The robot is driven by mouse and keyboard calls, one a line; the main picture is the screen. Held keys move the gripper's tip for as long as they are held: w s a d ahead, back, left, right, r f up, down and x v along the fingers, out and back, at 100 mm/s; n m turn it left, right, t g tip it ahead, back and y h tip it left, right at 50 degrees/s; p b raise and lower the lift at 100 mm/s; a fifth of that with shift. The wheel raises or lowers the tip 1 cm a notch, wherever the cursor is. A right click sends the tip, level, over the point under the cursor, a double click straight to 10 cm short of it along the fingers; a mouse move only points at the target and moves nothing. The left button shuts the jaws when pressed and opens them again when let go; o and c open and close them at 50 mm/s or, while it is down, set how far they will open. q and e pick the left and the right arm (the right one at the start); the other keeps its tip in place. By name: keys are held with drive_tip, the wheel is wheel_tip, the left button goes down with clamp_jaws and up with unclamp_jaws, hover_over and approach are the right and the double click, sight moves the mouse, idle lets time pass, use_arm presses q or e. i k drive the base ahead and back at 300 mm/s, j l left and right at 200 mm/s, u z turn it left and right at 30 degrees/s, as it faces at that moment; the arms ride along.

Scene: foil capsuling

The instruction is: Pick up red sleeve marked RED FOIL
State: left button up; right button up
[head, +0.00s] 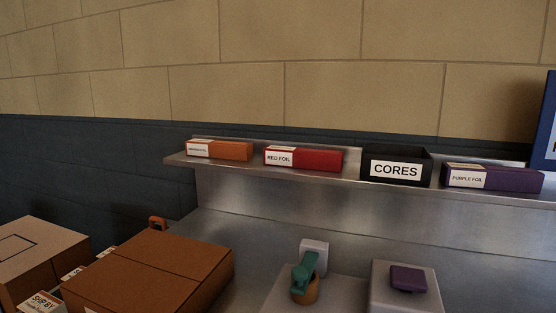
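The red sleeve (318,159) is a long red box with a white label reading RED FOIL at its left end. It lies flat on the metal wall shelf (352,179), between an orange sleeve on its left and a black bin on its right, apart from both. Its front and top show and nothing covers it. Neither of my grippers is in the head view.
The shelf also holds the orange sleeve (233,150), the black CORES bin (397,155) and a purple sleeve (513,180) labelled PURPLE FOIL. Below are brown cartons (150,270), a teal-handled device (305,270) and a grey block (405,295) with a purple piece on top.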

sight(307, 159)
drive_tip(key=k+l+z, duration=0.1)
drive_tip(key=l+z, duration=0.15)
drive_tip(key=z, duration=0.25)
drive_tip(key=l+z, duration=0.25)
drive_tip(key=z, duration=0.25)
drive_tip(key=l+z, duration=0.3)
drive_tip(key=z, duration=0.2)
drive_tip(key=k, duration=0.05)
